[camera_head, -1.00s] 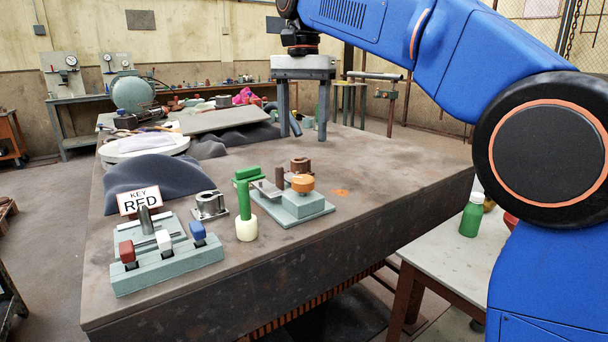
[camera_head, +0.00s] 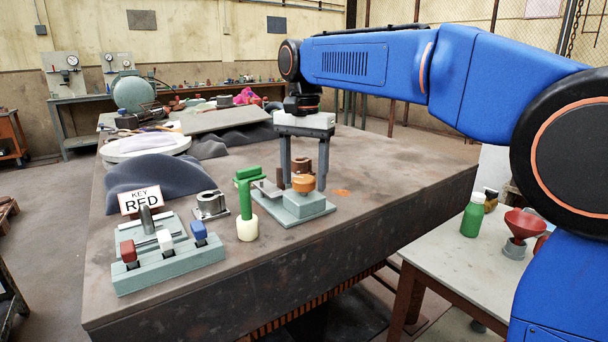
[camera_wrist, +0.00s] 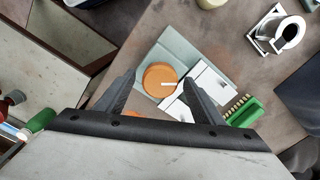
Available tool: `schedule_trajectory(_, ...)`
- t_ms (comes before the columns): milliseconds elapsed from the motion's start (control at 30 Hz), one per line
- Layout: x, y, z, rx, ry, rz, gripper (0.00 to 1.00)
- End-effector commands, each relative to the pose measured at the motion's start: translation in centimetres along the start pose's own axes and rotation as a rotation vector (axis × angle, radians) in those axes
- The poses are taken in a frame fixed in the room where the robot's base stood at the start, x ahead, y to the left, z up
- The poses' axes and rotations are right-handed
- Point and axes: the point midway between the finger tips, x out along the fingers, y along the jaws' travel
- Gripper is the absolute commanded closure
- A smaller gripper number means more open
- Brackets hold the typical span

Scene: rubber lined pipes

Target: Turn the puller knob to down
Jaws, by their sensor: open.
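The orange round knob (camera_head: 303,184) sits on top of the grey-green puller fixture (camera_head: 302,208) on the bench. In the wrist view the knob (camera_wrist: 158,78) shows a white mark line running from near its middle toward its right edge. My gripper (camera_head: 305,182) is open and points down over the fixture. Its two fingers stand to either side of the knob, and the fingertips also flank it in the wrist view (camera_wrist: 160,82). Gaps show between knob and fingers. I cannot tell exactly how high the fingertips are relative to the knob.
The bench's right side is clear.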

Motion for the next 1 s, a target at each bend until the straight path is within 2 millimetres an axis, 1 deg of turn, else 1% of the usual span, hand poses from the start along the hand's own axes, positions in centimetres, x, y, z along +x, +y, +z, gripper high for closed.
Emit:
schedule_trajectory(100,-0.02,0.0,0.0,0.0,0.0,0.0,0.38)
schedule_trajectory(133,-0.03,0.0,0.0,0.0,0.0,0.0,0.4)
schedule_trajectory(167,-0.03,0.0,0.0,0.0,0.0,0.0,0.48)
schedule_trajectory(200,-0.03,0.0,0.0,0.0,0.0,0.0,0.57)
schedule_trajectory(300,-0.04,-0.01,0.0,0.0,0.0,0.0,0.79)
schedule_trajectory(667,-0.05,-0.01,-0.01,-0.042,0.0,0.0,0.79)
schedule_trajectory(867,-0.06,-0.01,-0.01,-0.153,0.0,0.0,0.79)
schedule_trajectory(1000,-0.07,-0.01,-0.01,-0.27,0.0,0.0,0.79)
